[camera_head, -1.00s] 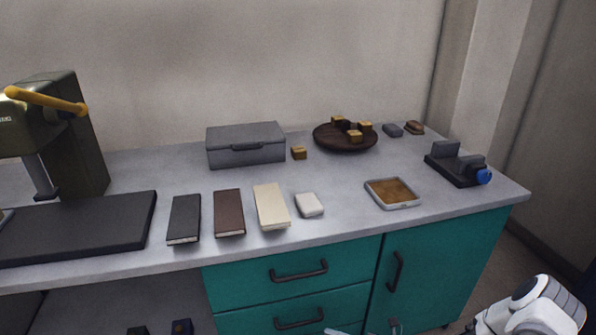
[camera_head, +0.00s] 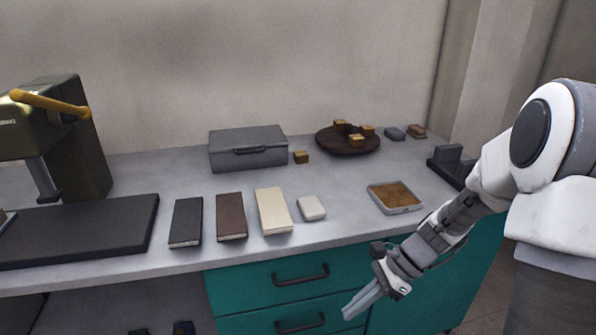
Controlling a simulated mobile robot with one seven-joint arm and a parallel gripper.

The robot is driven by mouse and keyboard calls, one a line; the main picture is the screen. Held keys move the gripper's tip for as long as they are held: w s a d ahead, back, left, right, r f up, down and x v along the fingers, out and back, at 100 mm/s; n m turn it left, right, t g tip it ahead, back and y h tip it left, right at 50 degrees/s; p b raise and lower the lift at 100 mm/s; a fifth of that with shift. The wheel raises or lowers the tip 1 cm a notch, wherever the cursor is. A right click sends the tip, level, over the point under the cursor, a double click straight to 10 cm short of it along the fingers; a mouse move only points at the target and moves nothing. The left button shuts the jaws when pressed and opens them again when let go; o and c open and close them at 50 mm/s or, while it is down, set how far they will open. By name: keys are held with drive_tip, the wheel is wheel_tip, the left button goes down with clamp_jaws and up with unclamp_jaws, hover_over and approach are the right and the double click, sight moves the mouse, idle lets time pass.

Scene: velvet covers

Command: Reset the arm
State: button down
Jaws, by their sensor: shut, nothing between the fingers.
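My white and grey arm reaches in from the right side of the head view. My gripper (camera_head: 362,300) hangs in front of the teal drawers, below the counter's front edge. Its fingers are together, point down and left, and hold nothing. The gripper appears apart from the drawer handles. My arm hides part of the cabinet door and the right end of the counter.
The grey counter (camera_head: 330,228) holds black (camera_head: 186,222), brown (camera_head: 231,216) and cream (camera_head: 273,210) books, a white block (camera_head: 311,208), a tray (camera_head: 395,197), a grey box (camera_head: 248,148) and a dark plate (camera_head: 328,142) with small cubes. A press (camera_head: 75,140) stands left. A vise-like device (camera_head: 447,163) is partly hidden.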

drive_tip(key=s+d+r+n+t+h, duration=0.1)
drive_tip(key=s+r+n+t+h, duration=0.4)
drive_tip(key=r+n, duration=0.4)
drive_tip(key=s+d+r+n+t+h, duration=0.2)
drive_tip(key=s+r+n+h, duration=0.1)
drive_tip(key=s+r+n, duration=0.65)
wheel_tip(320, 180, up, 22)
drive_tip(key=w+m+p, duration=0.1)
drive_tip(key=p, duration=1.9)
drive_tip(key=shift+w+a+f+m, duration=0.15)
drive_tip(key=shift+w+a+m, duration=0.05)
drive_tip(key=shift+w+m, duration=0.15)
